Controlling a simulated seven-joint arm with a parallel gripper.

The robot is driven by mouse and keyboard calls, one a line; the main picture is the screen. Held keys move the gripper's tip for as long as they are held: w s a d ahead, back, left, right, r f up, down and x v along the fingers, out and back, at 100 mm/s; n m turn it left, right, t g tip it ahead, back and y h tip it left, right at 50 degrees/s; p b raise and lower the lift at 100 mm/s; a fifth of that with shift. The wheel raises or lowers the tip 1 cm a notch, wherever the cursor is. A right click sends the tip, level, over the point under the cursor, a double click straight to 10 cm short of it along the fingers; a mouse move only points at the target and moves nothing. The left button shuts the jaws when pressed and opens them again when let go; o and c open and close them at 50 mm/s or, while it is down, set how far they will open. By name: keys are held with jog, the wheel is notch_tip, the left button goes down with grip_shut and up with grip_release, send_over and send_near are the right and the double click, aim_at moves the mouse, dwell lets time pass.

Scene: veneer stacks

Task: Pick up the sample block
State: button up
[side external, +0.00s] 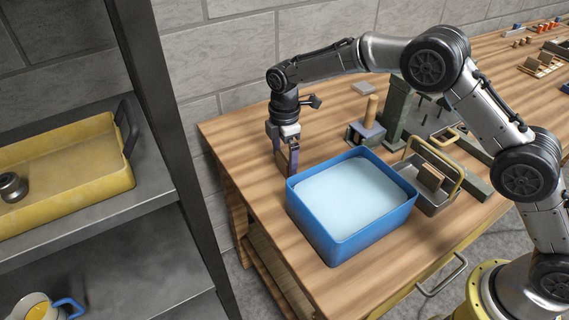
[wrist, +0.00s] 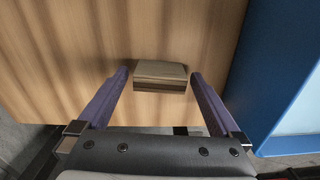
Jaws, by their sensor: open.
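The sample block (wrist: 161,76) is a small brown block with a lighter top face, on the wood table. In the wrist view it lies between the tips of my gripper's two purple fingers (wrist: 159,77), with a narrow gap on each side. My gripper is open and holds nothing. In the side external view my gripper (side external: 286,160) points down at the table's left part, just left of the blue bin. The block cannot be made out clearly there behind the fingers.
The blue bin (side external: 334,252) with a pale blue inside stands close to my gripper's right; its wall also shows in the wrist view (wrist: 268,85). A grey caddy (side external: 436,203) and a green fixture (side external: 394,108) stand farther right. Bare table (side external: 240,140) lies to the left.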

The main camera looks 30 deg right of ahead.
aim_at(429, 146)
jog(key=shift+f, duration=0.1)
jog(key=shift+c, duration=0.3)
jog(key=c, duration=1.2)
jog(key=shift+r, duration=0.75)
jog(key=s+d+r, duration=0.4)
jog(key=s+r, duration=0.7)
jog(key=s, duration=0.2)
jog(key=shift+n, duration=0.4)
jog(key=s+d, duration=0.3)
jog(key=d, duration=0.3)
jog(key=s+d+f, duration=0.1)
jog(key=s+d, duration=0.2)
jog(key=d, duration=0.3)
jog(key=s+d+f, duration=0.1)
jog(key=s+d, duration=0.2)
jog(key=d, duration=0.3)
jog(key=shift+s, duration=0.15)
jog(key=shift+s+d, duration=0.45)
